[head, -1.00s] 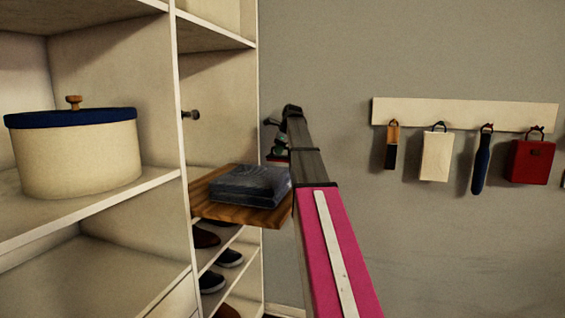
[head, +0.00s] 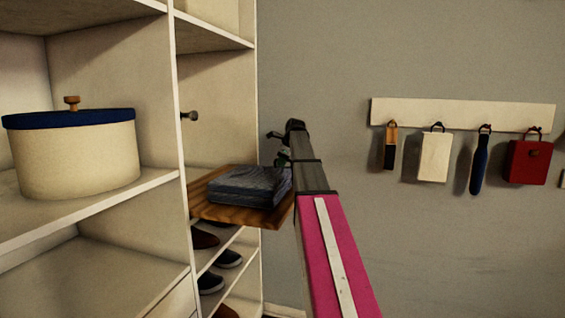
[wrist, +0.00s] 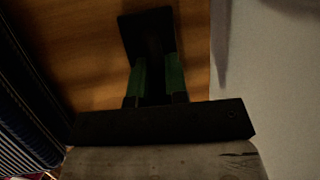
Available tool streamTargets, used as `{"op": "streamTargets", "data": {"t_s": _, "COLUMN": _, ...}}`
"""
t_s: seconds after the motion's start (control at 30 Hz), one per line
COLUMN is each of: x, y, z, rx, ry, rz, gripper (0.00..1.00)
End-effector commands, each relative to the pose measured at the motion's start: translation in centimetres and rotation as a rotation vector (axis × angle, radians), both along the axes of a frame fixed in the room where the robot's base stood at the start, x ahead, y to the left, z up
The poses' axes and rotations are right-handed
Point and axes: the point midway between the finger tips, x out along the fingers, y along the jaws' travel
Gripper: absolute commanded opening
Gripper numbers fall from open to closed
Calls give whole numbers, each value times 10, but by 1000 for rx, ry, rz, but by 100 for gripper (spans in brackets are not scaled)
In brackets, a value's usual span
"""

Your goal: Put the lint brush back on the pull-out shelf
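The wooden pull-out shelf (head: 232,214) sticks out from the white shelf unit. Folded dark blue cloth (head: 250,186) lies on it and also shows at the left of the wrist view (wrist: 30,115). My gripper (wrist: 158,65) has green fingers on either side of a dark handle. The handle belongs to a black, flat-ended thing that looks like the lint brush (wrist: 147,24). It is over the shelf's bare wood (wrist: 85,50), right of the cloth. I cannot tell whether it touches the wood. In the head view my arm hides most of the gripper (head: 283,158).
A round cream box with a blue lid (head: 75,155) stands on the left shelf. Shoes (head: 212,282) sit below the pull-out shelf. A hook rail (head: 462,114) on the wall at right holds several hanging items. The grey wall (wrist: 265,80) borders the wood on the right in the wrist view.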

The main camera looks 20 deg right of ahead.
Motion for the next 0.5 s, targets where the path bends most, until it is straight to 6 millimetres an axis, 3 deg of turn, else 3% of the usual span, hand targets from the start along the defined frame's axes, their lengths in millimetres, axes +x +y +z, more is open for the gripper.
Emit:
{"op": "streamTargets", "data": {"t_s": 0.03, "x": 0, "y": 0, "z": 0, "rx": 0, "ry": 0, "rz": 0, "gripper": 27}}
{"op": "streamTargets", "data": {"t_s": 0.07, "x": 0, "y": 0, "z": 0, "rx": 0, "ry": 0, "rz": 0, "gripper": 37}}
{"op": "streamTargets", "data": {"t_s": 0.1, "x": 0, "y": 0, "z": 0, "rx": 0, "ry": 0, "rz": 0, "gripper": 40}}
{"op": "streamTargets", "data": {"t_s": 0.33, "x": 0, "y": 0, "z": 1, "rx": 0, "ry": 1, "rz": 0, "gripper": 40}}
{"op": "streamTargets", "data": {"t_s": 0.5, "x": -5, "y": -3, "z": 14, "rx": -1, "ry": 1, "rz": 0, "gripper": 40}}
